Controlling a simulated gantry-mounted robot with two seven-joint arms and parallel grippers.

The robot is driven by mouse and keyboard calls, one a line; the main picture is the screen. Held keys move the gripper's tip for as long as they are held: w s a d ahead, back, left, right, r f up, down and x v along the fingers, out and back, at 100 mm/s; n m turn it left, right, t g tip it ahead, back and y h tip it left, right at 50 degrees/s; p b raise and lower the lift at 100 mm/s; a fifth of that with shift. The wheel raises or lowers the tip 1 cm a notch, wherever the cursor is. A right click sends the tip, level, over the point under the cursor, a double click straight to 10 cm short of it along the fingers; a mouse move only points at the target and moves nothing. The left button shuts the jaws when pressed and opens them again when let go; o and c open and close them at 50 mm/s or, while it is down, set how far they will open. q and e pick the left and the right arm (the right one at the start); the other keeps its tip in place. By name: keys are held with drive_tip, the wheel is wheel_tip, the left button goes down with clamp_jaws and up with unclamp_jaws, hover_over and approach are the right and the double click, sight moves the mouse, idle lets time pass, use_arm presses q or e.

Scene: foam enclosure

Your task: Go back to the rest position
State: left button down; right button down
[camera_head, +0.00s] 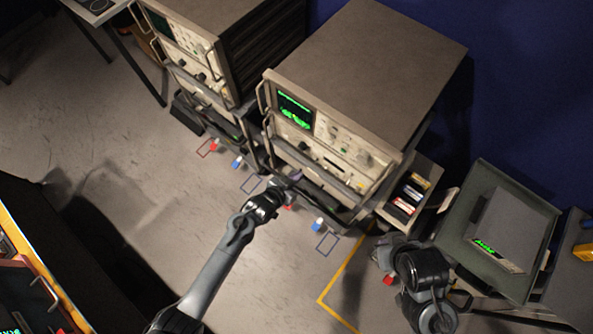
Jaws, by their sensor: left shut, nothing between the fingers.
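My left arm reaches in from the bottom left. My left gripper (290,183) is shut and empty, close to the lower front of the middle instrument rack (330,135). I cannot tell whether it touches the rack. My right arm (422,280) is folded at the lower right, beside the green-grey tray (478,195). My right gripper (383,253) shows only in part, dark and small, and its fingers cannot be made out.
Another rack (195,60) stands at the upper left. Small red and blue items (318,224) lie along the rack fronts, near outlined floor rectangles (327,242). A bin of cartridges (408,196) sits right of the middle rack. Grey floor (110,150) is open at left.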

use_arm(q)
drive_tip(key=shift+s, duration=0.1)
drive_tip(key=s+a+n+p, duration=0.1)
drive_tip(key=s+a+p, duration=0.2)
drive_tip(key=s, duration=0.6)
drive_tip(key=s+a+r+n+g+y+p, duration=0.1)
drive_tip(key=s+a+r+g+y, duration=0.1)
drive_tip(key=s+a+r, duration=0.2)
drive_tip(key=s+a+r+n+g+y+p, duration=0.1)
drive_tip(key=s+a+r, duration=0.4)
drive_tip(key=r, duration=0.6)
drive_tip(key=s+a+r+n+g+y+p, duration=0.1)
drive_tip(key=s+a+r+y, duration=0.3)
drive_tip(key=a+r, duration=0.4)
drive_tip(key=shift+s+a+n+g+p, duration=0.15)
drive_tip(key=shift+s+n+g+p, duration=0.15)
drive_tip(key=shift+n+g, duration=0.45)
drive_tip(key=shift+r, duration=0.1)
